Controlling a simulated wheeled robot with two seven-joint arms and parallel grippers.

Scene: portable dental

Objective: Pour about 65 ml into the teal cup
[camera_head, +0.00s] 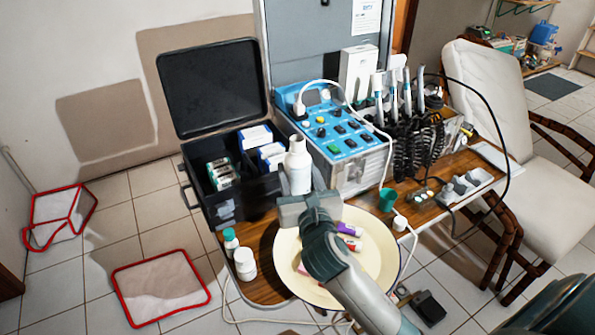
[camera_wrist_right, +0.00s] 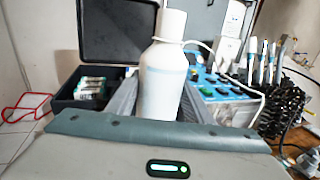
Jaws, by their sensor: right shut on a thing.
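My right gripper (camera_head: 298,196) is shut on a white bottle (camera_head: 298,163) and holds it upright above the tray's back edge. The bottle also shows in the right wrist view (camera_wrist_right: 164,80), between the fingers, with a pale blue line around it. The teal cup (camera_head: 388,199) stands on the wooden table, to the right of the bottle, near the blue control unit. The bottle and the cup are apart. The inside of the cup is too small to read. My left gripper is not in view.
A round cream tray (camera_head: 375,270) holds small tubes. White bottles (camera_head: 245,264) stand at its left. An open black case (camera_head: 235,200), a blue control unit (camera_head: 345,140) and handpieces with coiled black cords (camera_head: 415,140) stand behind. A white cable hangs beside the cup.

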